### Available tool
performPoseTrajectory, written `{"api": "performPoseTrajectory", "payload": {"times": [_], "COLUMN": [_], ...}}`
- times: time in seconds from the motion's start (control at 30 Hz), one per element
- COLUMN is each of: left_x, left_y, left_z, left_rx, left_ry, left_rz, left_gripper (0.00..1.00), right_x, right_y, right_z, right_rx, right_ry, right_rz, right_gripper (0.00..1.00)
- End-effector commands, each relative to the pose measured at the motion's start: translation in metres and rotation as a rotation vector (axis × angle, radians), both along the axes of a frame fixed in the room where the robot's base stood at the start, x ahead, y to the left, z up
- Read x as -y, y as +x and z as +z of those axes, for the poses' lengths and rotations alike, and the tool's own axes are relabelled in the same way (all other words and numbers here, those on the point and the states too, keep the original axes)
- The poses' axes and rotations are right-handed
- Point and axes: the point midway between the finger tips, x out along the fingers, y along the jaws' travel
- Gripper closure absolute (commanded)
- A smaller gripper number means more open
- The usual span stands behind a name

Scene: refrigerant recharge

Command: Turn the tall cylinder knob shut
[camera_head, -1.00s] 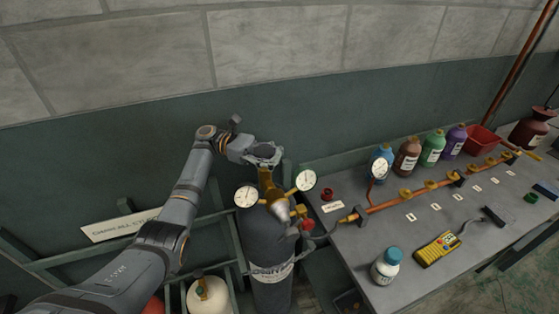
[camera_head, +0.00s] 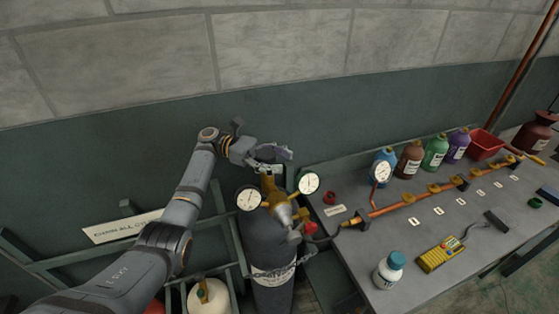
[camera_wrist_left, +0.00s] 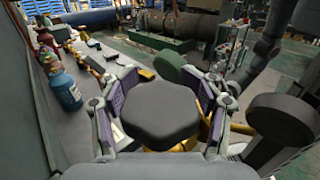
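The tall dark grey cylinder (camera_head: 268,245) stands upright with a chain around it and a brass valve (camera_head: 268,187) on top. My left gripper (camera_head: 275,153) is over that valve. In the left wrist view the dark, lobed knob (camera_wrist_left: 160,112) fills the middle, between the purple pads of my left gripper (camera_wrist_left: 165,100). The fingers are spread on both sides of the knob, and a gap shows at its left side; contact at the right side is unclear. In the head view the knob is hard to make out behind the fingers. My right gripper is not in view.
Two white gauges (camera_head: 309,183) flank the valve. The grey bench (camera_head: 400,262) at right carries a copper pipe (camera_head: 405,199), several bottles, a red bin (camera_head: 486,143) and a yellow meter (camera_head: 441,254). A short white cylinder (camera_head: 208,297) stands at left. The wall is close behind.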

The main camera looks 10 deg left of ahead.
Motion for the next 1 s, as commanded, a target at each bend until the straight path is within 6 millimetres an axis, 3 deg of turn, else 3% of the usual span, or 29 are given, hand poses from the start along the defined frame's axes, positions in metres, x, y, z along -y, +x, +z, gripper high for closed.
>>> {"api": "performPoseTrajectory", "payload": {"times": [0.13, 0.4, 0.53, 1.0], "left_x": [0.0, 0.0, 0.0, -0.003], "left_y": [0.0, 0.0, 0.0, 0.001], "left_z": [0.015, 0.074, 0.092, 0.098], "left_rx": [0.004, 0.004, 0.003, 0.001], "left_ry": [0.0, 0.0, 0.0, -0.008], "left_rz": [0.0, 0.001, 0.0, 0.02], "left_gripper": [0.39, 0.39, 0.39, 0.4], "right_x": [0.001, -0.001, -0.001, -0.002], "right_y": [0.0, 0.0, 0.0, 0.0], "right_z": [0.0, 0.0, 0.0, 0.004], "right_rx": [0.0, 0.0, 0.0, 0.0], "right_ry": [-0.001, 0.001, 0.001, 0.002], "right_rz": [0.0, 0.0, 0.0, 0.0], "right_gripper": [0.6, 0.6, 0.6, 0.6]}}
